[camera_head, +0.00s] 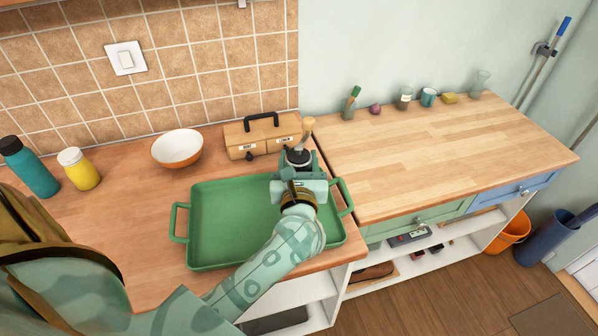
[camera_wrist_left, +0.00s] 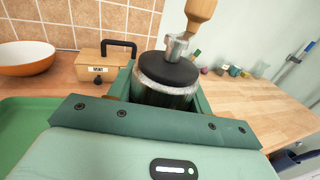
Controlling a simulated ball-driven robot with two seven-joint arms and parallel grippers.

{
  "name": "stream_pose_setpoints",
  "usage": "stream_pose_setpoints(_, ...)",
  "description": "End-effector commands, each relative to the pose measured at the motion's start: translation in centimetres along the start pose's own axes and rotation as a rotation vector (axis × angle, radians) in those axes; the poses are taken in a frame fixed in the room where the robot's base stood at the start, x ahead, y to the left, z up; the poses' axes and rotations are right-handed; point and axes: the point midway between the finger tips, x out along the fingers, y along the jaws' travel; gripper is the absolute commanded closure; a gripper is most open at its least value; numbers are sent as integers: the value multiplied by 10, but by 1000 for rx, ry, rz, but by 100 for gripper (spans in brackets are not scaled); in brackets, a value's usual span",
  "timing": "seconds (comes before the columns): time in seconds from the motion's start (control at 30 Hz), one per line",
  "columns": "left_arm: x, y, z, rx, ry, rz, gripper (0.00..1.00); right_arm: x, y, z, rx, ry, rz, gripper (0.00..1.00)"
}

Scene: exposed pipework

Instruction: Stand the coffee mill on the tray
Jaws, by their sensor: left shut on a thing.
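The coffee mill (camera_head: 298,156) has a dark metal body, a black top and a crank with a wooden knob. It is upright at the back right corner of the green tray (camera_head: 232,240). My left gripper (camera_head: 298,166) is shut around its body. In the left wrist view the mill (camera_wrist_left: 168,76) sits between the gripper's fingers (camera_wrist_left: 165,95), its lower part hidden by the gripper. I cannot tell whether its base touches anything. The tray's near left part shows bare in the head view. My right gripper is not in view.
A wooden box (camera_head: 262,138) with a black handle stands just behind the tray. A white and orange bowl (camera_head: 177,149), a yellow bottle (camera_head: 79,169) and a teal bottle (camera_head: 30,170) stand to the left. The wooden counter (camera_head: 440,150) at right is mostly clear.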

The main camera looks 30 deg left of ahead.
Motion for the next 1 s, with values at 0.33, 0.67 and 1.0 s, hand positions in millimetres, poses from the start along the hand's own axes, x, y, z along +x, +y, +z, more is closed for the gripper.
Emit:
stream_pose_setpoints(0.33, 4, -1, -34, 0, -2, 0, 84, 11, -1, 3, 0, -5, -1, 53)
stream_pose_setpoints(0.67, 4, -1, -38, 0, 0, 0, 42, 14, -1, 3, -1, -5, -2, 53)
stream_pose_setpoints(1.0, 4, -1, -36, 0, 0, 0, 28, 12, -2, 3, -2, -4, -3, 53)
